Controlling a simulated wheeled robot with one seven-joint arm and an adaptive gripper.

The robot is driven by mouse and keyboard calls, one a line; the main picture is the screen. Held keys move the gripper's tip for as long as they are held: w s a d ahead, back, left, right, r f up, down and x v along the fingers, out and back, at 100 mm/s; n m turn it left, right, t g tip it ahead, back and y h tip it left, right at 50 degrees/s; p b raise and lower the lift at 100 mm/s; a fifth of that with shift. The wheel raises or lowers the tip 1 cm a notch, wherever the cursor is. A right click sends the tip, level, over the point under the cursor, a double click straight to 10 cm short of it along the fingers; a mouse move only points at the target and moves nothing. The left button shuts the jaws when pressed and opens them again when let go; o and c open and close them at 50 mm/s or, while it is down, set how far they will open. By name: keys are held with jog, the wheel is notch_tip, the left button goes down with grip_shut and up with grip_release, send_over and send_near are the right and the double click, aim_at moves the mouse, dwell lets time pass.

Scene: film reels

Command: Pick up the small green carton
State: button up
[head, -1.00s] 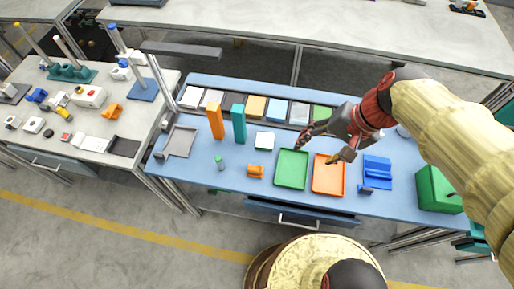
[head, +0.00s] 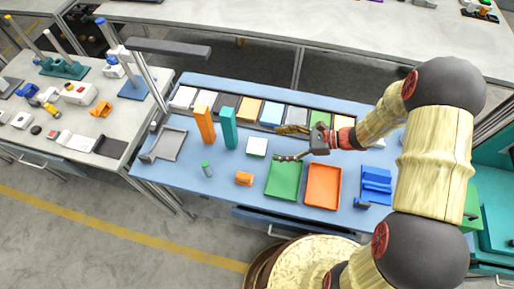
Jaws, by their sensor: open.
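A small box with a white top and a thin green edge (head: 256,147) lies on the blue table; it looks like the small green carton, though little green shows. My gripper (head: 276,144) is open, its two fingers spread and pointing left toward this box. The fingertips appear just right of the box, above the table near the back of the green tray (head: 284,181). Nothing is between the fingers. I cannot tell the exact height of the fingers or whether they touch anything.
A tall orange block (head: 204,124) and a tall teal block (head: 228,128) stand left of the box. A green-capped cylinder (head: 207,169), a small orange piece (head: 244,178) and an orange tray (head: 323,186) are nearer the front. A row of coloured tiles (head: 248,110) runs along the back.

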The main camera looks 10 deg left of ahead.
aim_at(259, 146)
jog(key=shift+w+a+f, duration=0.15)
jog(key=shift+a+f, duration=0.25)
jog(key=shift+f, duration=0.15)
jog(key=b+x, duration=0.1)
jog(key=x, duration=0.3)
jog(key=b+x, duration=0.1)
jog(key=x, duration=0.1)
jog(key=shift+w+f+b, duration=0.15)
jog(key=shift+f+b, duration=0.15)
jog(key=shift+a+f, duration=0.1)
jog(key=shift+a, duration=0.25)
jog(key=shift+c, duration=1.1)
jog(key=c, duration=1.1)
jog(key=shift+o, duration=0.2)
